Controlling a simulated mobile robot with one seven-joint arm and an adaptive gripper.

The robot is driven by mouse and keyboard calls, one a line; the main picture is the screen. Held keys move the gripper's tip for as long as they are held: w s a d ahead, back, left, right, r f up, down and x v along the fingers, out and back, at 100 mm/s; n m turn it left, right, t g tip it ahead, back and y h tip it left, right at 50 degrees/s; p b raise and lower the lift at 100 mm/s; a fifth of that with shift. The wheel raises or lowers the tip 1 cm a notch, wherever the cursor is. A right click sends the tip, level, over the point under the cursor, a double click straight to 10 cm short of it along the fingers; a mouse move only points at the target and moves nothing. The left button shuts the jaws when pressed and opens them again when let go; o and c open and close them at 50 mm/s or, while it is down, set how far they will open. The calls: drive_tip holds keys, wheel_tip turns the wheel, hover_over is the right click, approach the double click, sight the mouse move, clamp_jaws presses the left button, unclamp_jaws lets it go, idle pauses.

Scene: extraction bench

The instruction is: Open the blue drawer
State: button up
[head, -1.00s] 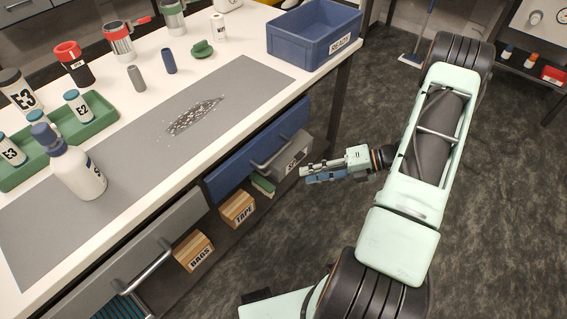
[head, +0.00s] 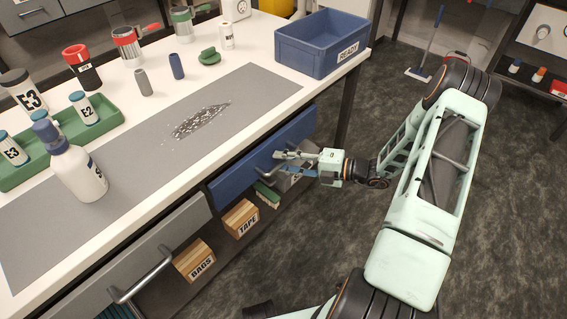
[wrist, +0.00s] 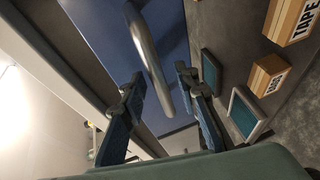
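The blue drawer (head: 240,172) sits under the white bench top, its front apparently flush with the bench. Its grey bar handle (head: 266,172) is partly hidden by my gripper in the head view. My gripper (head: 279,162) is at the right part of this handle, with its fingers pointing left toward the drawer front. In the wrist view the blue drawer front (wrist: 105,40) fills the upper middle. The handle (wrist: 150,60) runs between the two fingertips of my gripper (wrist: 158,80). The fingers are apart, with visible gaps to the bar; I see no clear contact.
A grey drawer (head: 150,245) with its own handle is to the left. A blue crate (head: 318,45) is on the bench corner. The floor (head: 330,230) right of the bench is open.

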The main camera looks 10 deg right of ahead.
drive_tip(key=shift+a, duration=0.15)
clamp_jaws()
idle(0.4)
drive_tip(key=s+d+p, duration=0.1)
drive_tip(key=s+d, duration=0.7)
drive_tip(key=s, duration=0.3)
drive_tip(key=s+d+p, duration=0.2)
drive_tip(key=s+d, duration=0.7)
drive_tip(key=s, duration=0.3)
drive_tip(key=shift+s, duration=0.25)
drive_tip(key=shift+d, duration=0.1)
unclamp_jaws()
